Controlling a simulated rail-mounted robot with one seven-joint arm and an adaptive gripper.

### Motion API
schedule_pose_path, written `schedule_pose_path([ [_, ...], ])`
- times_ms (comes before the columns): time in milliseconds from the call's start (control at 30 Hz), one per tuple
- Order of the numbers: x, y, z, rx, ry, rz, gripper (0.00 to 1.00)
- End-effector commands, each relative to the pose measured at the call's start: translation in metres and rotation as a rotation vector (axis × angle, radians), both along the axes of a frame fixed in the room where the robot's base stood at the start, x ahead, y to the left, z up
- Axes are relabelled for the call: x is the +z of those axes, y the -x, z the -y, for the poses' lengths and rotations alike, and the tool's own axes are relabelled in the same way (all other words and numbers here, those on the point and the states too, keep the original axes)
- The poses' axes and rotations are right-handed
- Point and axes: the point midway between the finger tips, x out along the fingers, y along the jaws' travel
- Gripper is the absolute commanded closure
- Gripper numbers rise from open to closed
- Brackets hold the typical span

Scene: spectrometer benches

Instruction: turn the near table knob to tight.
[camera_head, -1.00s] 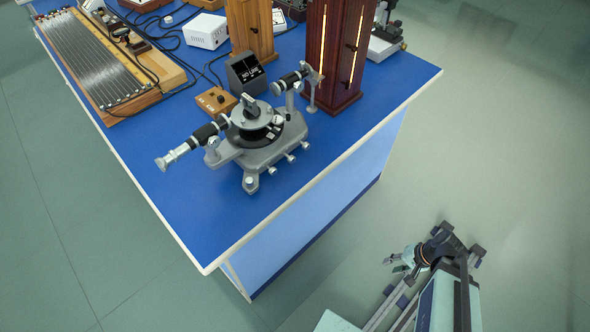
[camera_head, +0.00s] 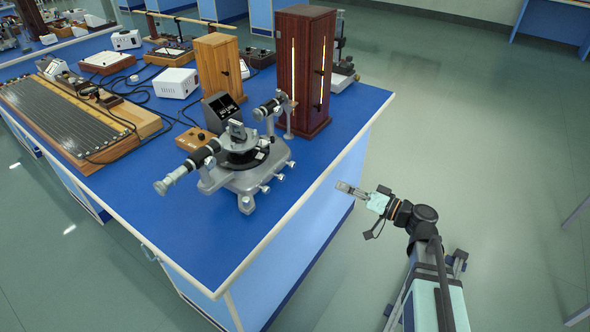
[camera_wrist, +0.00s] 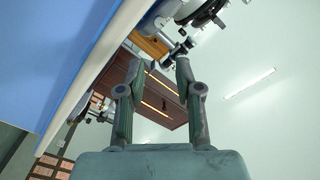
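A grey spectrometer (camera_head: 236,170) stands on the blue bench top near its right-hand corner. Its round table (camera_head: 243,143) is in the middle, with a black telescope tube (camera_head: 200,155) pointing left. Several small silver knobs (camera_head: 265,188) stick out along its right side at the base. I cannot tell which one is the near table knob, nor how tight it is. My gripper (camera_head: 346,188) is off the bench's right edge, to the right of the spectrometer and apart from it. In the wrist view my gripper (camera_wrist: 160,66) has its two fingers apart with nothing between them. Part of the spectrometer (camera_wrist: 200,14) shows at the top.
A tall dark-red wooden cabinet (camera_head: 306,70) with lit slits stands behind the spectrometer. The bench edge (camera_head: 310,192) lies between my gripper and the spectrometer.

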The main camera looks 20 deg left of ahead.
Motion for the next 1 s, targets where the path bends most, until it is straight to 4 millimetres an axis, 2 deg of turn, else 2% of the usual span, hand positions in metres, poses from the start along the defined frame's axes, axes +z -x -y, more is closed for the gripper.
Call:
schedule_pose_path([
  [167, 0.001, -0.007, -0.026, 0.004, 0.001, -0.002, 0.65],
  [700, 0.0, -0.035, -0.126, 0.003, 0.0, -0.004, 0.65],
  [1000, 0.0, -0.042, -0.157, 0.001, 0.001, -0.004, 0.65],
])
